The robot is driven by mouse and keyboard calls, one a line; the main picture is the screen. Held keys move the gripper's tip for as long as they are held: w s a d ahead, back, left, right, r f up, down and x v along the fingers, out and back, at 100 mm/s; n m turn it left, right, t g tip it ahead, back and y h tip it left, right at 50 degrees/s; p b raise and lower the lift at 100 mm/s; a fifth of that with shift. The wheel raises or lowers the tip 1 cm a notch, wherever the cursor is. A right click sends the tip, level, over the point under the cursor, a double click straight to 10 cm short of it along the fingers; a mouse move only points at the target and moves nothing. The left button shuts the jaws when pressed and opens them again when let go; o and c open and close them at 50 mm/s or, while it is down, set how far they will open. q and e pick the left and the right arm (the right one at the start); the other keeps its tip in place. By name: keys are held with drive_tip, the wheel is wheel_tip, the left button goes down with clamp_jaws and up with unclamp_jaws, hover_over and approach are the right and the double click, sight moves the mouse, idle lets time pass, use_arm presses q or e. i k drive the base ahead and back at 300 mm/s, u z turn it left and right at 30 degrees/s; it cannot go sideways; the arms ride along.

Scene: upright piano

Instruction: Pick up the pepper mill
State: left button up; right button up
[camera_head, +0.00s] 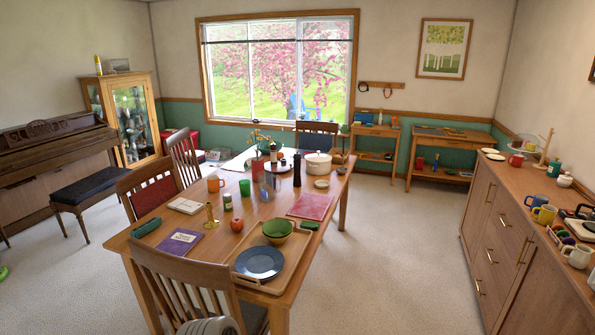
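A tall, dark, slim pepper mill (297,169) stands upright on the wooden dining table (333,212), toward its far right part. It is just left of and in front of a white lidded pot (318,166). Neither of my grippers can be made out in the head view. Nothing is seen touching the mill.
A red placemat (311,206) lies in front of the mill. A tray (283,272) with a green bowl (277,229) and dark plate (260,262) fills the near end. Chairs line the table's left and ends. Open carpet separates it from the right sideboard (501,222).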

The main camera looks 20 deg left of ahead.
sight(296, 165)
drive_tip(key=z, duration=0.1)
drive_tip(key=i, duration=5.2)
drive_tip(key=u, duration=3.55)
